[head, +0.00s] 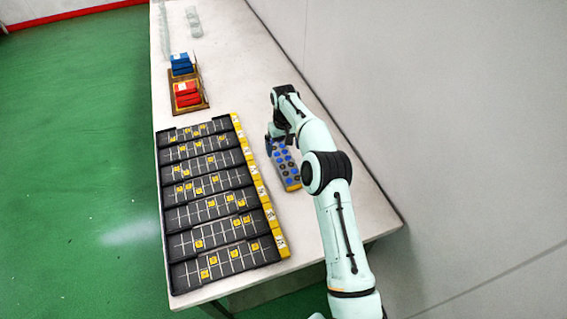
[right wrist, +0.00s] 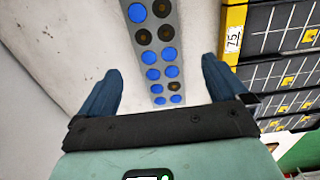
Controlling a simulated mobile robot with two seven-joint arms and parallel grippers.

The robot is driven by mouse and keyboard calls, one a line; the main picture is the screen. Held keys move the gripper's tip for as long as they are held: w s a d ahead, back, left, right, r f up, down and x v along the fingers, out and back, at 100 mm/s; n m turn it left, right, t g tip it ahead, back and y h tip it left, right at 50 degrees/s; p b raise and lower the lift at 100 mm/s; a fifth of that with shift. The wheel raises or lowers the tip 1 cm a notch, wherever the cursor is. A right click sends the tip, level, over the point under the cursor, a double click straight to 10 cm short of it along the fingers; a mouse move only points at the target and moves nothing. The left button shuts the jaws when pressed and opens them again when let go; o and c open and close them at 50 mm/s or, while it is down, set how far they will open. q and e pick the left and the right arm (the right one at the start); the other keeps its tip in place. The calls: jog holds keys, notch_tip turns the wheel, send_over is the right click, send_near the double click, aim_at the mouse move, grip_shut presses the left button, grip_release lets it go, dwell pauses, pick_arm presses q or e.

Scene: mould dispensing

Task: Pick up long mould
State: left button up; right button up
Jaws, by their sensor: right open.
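The long mould (head: 284,162) is a narrow grey bar with two rows of blue and dark round cavities. It lies on the table to the right of the black trays, partly hidden by my right arm in the head view. In the right wrist view the mould (right wrist: 155,50) runs from the top edge down between the fingers. My right gripper (right wrist: 158,85) is open and empty, with one blue finger on each side of the mould and a gap to each. In the head view the right gripper (head: 272,142) is at the mould's far end. My left gripper is not in view.
Several black trays (head: 205,183) with yellow-labelled ends fill the table's left front. Behind them is a brown holder (head: 204,100) with red boxes (head: 187,95) and blue boxes (head: 181,64). Clear containers (head: 194,22) stand at the far end. A wall borders the table's right side.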

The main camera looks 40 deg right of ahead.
aim_at(284, 159)
jog(key=f, duration=0.4)
jog(key=w+f, duration=0.1)
jog(key=f, duration=0.1)
jog(key=shift+d+f, duration=0.35)
jog(key=shift+f, duration=0.2)
jog(key=shift+s+r, duration=0.1)
jog(key=shift+s, duration=0.05)
jog(key=shift+f, duration=0.3)
jog(key=c, duration=1.4)
jog(key=shift+r, duration=0.1)
jog(key=shift+c, duration=0.6)
